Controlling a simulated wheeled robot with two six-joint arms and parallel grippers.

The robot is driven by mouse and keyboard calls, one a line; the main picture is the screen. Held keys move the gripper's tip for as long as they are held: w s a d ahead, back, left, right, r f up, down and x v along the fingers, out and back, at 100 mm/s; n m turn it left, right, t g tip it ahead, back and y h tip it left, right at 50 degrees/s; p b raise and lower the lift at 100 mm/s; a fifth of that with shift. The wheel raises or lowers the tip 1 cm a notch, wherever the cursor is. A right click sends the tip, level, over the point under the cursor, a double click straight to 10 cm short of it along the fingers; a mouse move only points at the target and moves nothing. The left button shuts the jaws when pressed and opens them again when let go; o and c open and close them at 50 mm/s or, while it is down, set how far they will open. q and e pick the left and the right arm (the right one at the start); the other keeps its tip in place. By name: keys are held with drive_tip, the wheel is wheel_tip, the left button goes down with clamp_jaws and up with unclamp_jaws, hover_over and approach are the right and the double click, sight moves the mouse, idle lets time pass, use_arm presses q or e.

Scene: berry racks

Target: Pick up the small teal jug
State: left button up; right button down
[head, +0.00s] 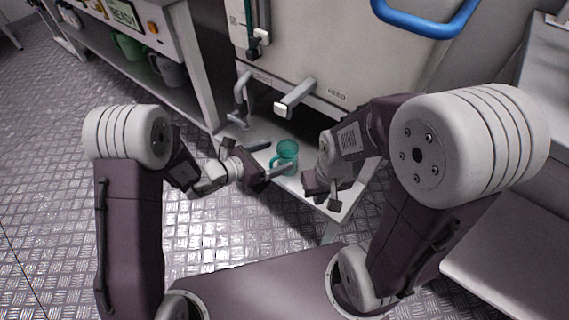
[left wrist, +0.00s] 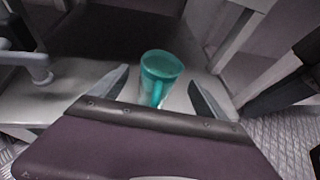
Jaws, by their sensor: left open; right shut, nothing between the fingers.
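The small teal jug (head: 288,149) stands upright on a low white shelf below the big pale machine. In the left wrist view the jug (left wrist: 160,70) is between my two open left fingers, with space on both sides; its lower part is hidden by the gripper body. In the head view my left gripper (head: 276,159) is at the jug's near left side, its fingers open. My right gripper (head: 328,193) is to the right of the jug, over the shelf's right part, shut and empty.
The white shelf (head: 341,210) has a bare near edge. A grey tap-like fitting (head: 241,98) and a lever handle (head: 294,96) on the machine are behind the jug. A green mug (head: 130,46) and a grey mug (head: 170,70) stand on a rack at upper left.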

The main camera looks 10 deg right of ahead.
sight(287, 153)
use_arm(q)
drive_tip(key=shift+w+d+f, duration=0.15)
drive_tip(key=shift+d+f, duration=0.05)
drive_tip(key=shift+d, duration=0.1)
drive_tip(key=shift+w+d+f+b, duration=0.1)
drive_tip(key=shift+d+f+b, duration=0.1)
drive_tip(key=shift+f+b, duration=0.1)
drive_tip(key=b+x, duration=0.2)
drive_tip(key=x, duration=0.2)
drive_tip(key=shift+b, duration=0.3)
drive_tip(key=shift+w+d, duration=0.15)
drive_tip(key=shift+d, duration=0.05)
drive_tip(key=shift+r, duration=0.1)
